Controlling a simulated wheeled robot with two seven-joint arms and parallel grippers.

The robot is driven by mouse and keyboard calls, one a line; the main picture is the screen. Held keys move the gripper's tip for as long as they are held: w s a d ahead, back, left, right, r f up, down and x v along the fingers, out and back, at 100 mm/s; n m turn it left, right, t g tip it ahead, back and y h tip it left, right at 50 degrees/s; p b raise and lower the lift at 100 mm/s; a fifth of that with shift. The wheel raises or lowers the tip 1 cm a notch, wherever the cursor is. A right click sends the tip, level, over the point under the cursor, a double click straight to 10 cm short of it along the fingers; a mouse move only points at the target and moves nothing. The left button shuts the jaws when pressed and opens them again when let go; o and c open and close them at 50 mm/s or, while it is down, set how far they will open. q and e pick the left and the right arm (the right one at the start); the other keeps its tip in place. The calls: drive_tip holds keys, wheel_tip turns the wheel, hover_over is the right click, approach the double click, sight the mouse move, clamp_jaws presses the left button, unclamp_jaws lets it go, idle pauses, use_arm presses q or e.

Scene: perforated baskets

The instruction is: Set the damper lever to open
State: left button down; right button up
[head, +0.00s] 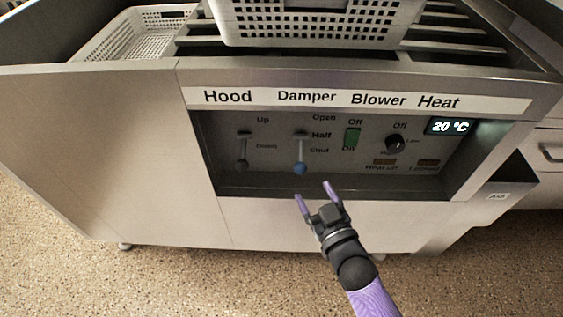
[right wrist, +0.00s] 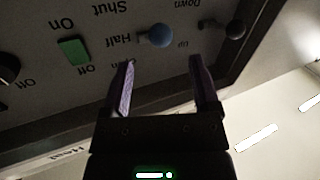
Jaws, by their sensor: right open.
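The damper lever (head: 300,168) has a blue round knob and stands on the recessed panel under the "Damper" label. Its knob appears lowest, just below the word "Shut", in the head view. In the right wrist view the blue knob (right wrist: 160,35) appears beside "Half", upside down; it sticks out from the panel, so I cannot tell its exact setting. My right gripper (head: 313,191) is open and empty, just below and in front of the knob. In the right wrist view its fingers (right wrist: 160,61) point toward the knob, apart from it. My left gripper is out of view.
The dark-knobbed hood lever (head: 242,165) is left of the damper lever. To the right are the green blower switch (head: 352,138), heat dial (head: 396,143) and display (head: 449,127) reading 20 °C. The panel's lower ledge (head: 260,191) juts out. White perforated baskets (head: 320,30) stand above.

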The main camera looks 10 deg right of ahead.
sight(298, 163)
drive_tip(key=w+b, duration=0.1)
drive_tip(key=w, duration=0.2)
drive_tip(key=w+b, duration=0.2)
drive_tip(key=w, duration=0.1)
drive_tip(key=w+a+b, duration=0.1)
drive_tip(key=w, duration=0.2)
drive_tip(key=shift+w+r, duration=0.1)
drive_tip(key=shift+w, duration=0.05)
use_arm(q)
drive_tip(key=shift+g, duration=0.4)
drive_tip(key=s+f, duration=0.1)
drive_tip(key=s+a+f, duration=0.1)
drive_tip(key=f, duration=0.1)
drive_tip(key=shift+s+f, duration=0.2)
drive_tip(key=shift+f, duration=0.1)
use_arm(e)
drive_tip(key=c, duration=0.7)
drive_tip(key=shift+c, duration=1.4)
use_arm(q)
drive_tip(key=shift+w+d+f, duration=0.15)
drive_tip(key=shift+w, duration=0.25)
use_arm(e)
clamp_jaws()
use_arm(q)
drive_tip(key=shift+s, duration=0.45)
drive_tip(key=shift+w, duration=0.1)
